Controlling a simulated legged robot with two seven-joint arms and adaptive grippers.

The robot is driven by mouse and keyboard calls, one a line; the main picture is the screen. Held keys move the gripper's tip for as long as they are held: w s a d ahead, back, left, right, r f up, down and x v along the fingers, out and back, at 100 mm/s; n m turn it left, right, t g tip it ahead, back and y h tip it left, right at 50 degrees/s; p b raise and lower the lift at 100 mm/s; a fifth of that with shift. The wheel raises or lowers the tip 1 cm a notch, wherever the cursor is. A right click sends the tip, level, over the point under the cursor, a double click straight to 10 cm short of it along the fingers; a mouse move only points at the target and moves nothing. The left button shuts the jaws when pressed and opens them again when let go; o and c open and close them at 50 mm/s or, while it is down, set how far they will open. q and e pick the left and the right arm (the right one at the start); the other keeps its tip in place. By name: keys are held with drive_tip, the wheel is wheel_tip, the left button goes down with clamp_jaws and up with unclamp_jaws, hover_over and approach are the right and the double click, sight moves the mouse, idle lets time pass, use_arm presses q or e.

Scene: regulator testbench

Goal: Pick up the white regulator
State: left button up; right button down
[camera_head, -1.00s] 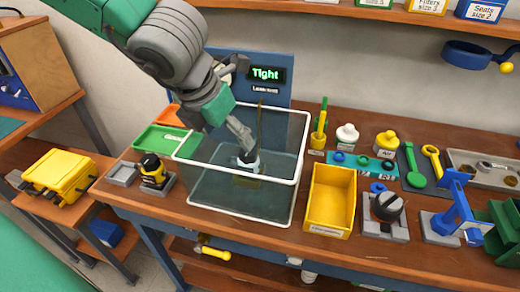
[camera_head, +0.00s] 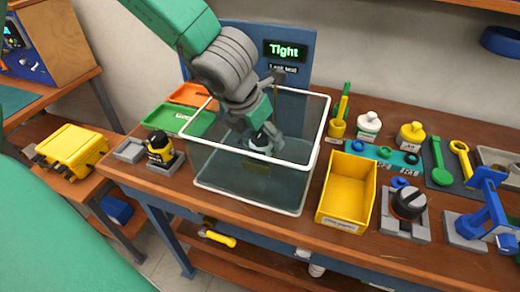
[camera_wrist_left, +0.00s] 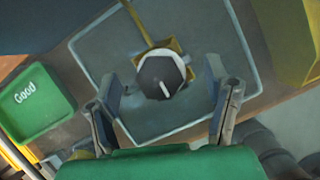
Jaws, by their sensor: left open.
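The white regulator (camera_head: 259,143), with a dark top, sits inside the clear-walled tank (camera_head: 298,212). In the left wrist view the regulator (camera_wrist_left: 163,72) shows from above as a dark cap with a light pointer and a white rim. It is on a yellowish holder (camera_wrist_left: 140,22). My left gripper (camera_head: 262,132) reaches down into the tank at the regulator. In the wrist view its open fingers (camera_wrist_left: 166,103) stand on either side of the regulator, with gaps visible. Its lower body is mostly hidden. My right gripper is not in view.
A screen (camera_head: 285,50) behind the tank reads "Tight". A green "Good" tray (camera_head: 180,121) and orange tray (camera_head: 188,95) lie left of the tank. A yellow bin (camera_head: 347,190) stands close on its right. The tank's white rim (camera_head: 322,135) surrounds my gripper.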

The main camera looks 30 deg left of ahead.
use_arm(q)
drive_tip(key=x, duration=0.3)
drive_tip(key=shift+w+f+b, duration=0.1)
drive_tip(key=shift+f+b, duration=0.05)
drive_tip(key=shift+b, duration=0.15)
drive_tip(key=c, duration=0.3)
clamp_jaws()
